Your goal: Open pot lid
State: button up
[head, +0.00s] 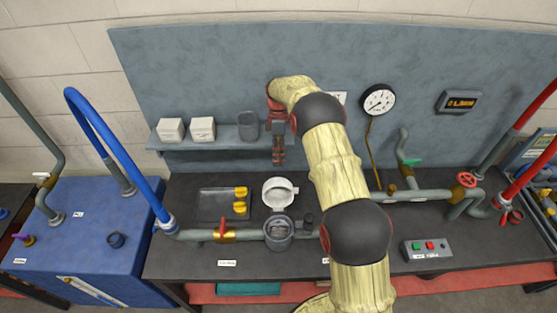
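A grey round pot (278,236) sits in the pipe line at the front middle of the bench. Its round top shows a darker inside, but the detail is too small to read. A white round piece with a raised rim (280,192), which looks like a lid, is just behind the pot; I cannot tell whether it is joined to it. My gripper (279,158) hangs pointing down in front of the wall shelf, above and behind the white piece and apart from it. It looks narrow from here, so its opening is unclear. I see nothing held in it.
A tray (215,206) with yellow parts lies left of the white piece. A red-handled valve (223,228) is on the pipe left of the pot. The shelf (180,143) carries two white boxes and a grey cup. My arm covers the bench right of the pot.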

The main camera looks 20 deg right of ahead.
jog(key=shift+w+d+r, duration=0.1)
jog(key=shift+w+r, duration=0.2)
jog(key=v, duration=0.7)
jog(key=shift+r, duration=0.2)
jog(key=shift+s, duration=0.1)
jog(key=s+a+r+m+t+h+b, duration=0.1)
jog(key=s+a+r+m+t+b, duration=0.15)
jog(key=s+r+m+b, duration=0.4)
jog(key=s+a+r+m+t+b, duration=0.1)
jog(key=s+a+r+t+b, duration=0.15)
jog(key=s+r, duration=0.75)
jog(key=s+a+f+m+t+b, duration=0.1)
jog(key=s+f, duration=0.5)
jog(key=s, duration=0.6)
jog(key=s+a+f+m+t+b, duration=0.1)
jog(key=s+f+m+t+b, duration=0.2)
jog(key=s, duration=1)
notch_tip(320, 180, down, 3)
jog(key=m+b, duration=0.3)
jog(key=b, duration=0.1)
jog(key=shift+s+a, duration=0.15)
jog(key=shift+s, duration=0.05)
